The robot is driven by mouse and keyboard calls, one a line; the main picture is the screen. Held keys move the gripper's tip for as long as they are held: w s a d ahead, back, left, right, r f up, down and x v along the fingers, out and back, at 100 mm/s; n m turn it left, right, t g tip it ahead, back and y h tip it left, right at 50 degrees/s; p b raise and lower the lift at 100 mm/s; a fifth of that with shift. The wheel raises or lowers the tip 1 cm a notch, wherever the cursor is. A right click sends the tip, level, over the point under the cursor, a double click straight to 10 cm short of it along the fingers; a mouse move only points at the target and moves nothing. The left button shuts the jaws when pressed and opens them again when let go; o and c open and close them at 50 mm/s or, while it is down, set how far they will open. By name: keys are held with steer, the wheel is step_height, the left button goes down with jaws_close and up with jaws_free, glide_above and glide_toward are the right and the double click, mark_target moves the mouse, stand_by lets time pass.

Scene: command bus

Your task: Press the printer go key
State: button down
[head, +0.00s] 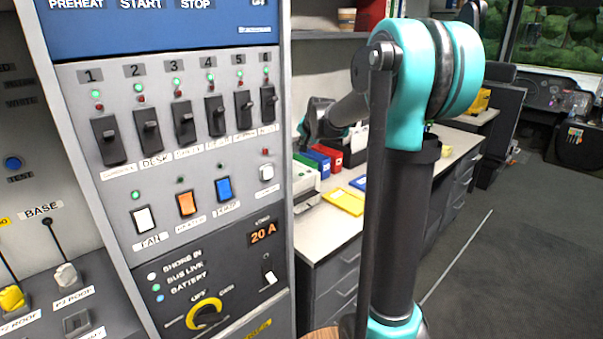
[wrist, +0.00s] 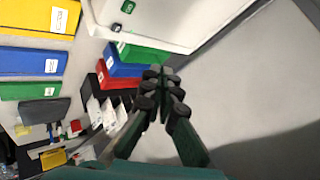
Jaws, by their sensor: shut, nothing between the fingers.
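The printer is a pale box (head: 304,178) on the counter in the head view, partly hidden behind the grey switch panel. In the wrist view a white casing (wrist: 180,16), which looks like the printer, fills the top. It bears a green key (wrist: 128,6) near the top edge and a darker key (wrist: 119,27) below it. Their labels cannot be read. My gripper (wrist: 160,78) is shut and empty, its fingertips below the casing in the picture and apart from the keys. Its wrist end shows small in the head view, above the counter, with the fingertips unclear.
Red, blue and green binders (wrist: 118,68) stand near the fingers in the wrist view. Yellow, blue and green folders (wrist: 30,62) lie at left. The switch panel (head: 180,150) stands close at left in the head view. Grey floor (head: 480,260) is clear at right.

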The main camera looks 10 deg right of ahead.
mark_target(302, 175)
steer(key=shift+w+r, duration=0.1)
steer(key=shift+w, duration=0.05)
steer(key=shift+f, duration=4.45)
steer(key=shift+f, duration=0.4)
